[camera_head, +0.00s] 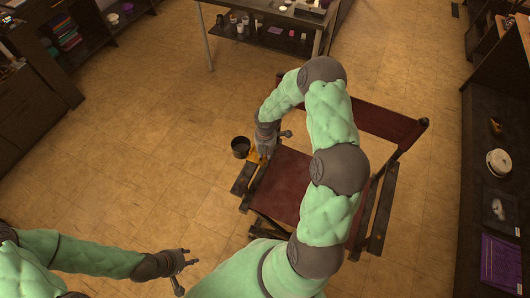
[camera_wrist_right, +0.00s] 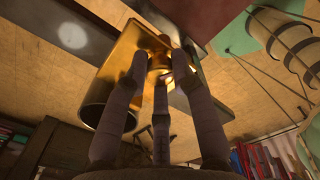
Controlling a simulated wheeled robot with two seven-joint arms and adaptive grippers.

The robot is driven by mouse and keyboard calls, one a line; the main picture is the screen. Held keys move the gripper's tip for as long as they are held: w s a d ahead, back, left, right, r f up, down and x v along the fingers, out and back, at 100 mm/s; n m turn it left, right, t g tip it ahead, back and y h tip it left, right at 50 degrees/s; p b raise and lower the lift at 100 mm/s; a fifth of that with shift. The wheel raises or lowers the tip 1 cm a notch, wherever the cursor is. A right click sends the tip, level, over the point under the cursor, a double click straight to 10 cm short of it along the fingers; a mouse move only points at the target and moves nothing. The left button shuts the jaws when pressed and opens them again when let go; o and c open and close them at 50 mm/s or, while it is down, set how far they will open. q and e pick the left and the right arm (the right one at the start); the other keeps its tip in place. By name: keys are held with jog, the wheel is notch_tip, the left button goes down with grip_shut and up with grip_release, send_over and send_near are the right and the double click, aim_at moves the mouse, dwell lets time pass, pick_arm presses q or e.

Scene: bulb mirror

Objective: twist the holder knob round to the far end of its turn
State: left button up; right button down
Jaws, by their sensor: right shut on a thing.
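The brass holder (camera_wrist_right: 108,92) fills the upper left of the wrist view, with an open round cup end. In the head view the holder (camera_head: 240,147) shows as a dark round cup with a brass part, at the left arm of a folding chair. The knob (camera_wrist_right: 158,78) is a small brass piece beside the cup. My right gripper (camera_wrist_right: 160,68) has its fingers closed around the knob; in the head view the right gripper (camera_head: 264,153) reaches down there and hides the knob. My left gripper (camera_head: 186,272) is empty, its fingers spread, low in the head view.
The folding chair (camera_head: 284,187) has a dark red seat and back under my right arm. A table (camera_head: 270,38) with small items stands at the back. Dark shelves line both sides. The tiled floor (camera_head: 140,150) left of the chair is clear.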

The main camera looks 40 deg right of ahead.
jog(key=shift+s, duration=0.1)
jog(key=shift+n+p, duration=1.15)
jog(key=shift+n, duration=0.35)
jog(key=shift+f, duration=0.1)
jog(key=shift+a, duration=0.1)
jog(key=c, duration=1.1)
grip_release()
jog(key=shift+c, duration=0.2)
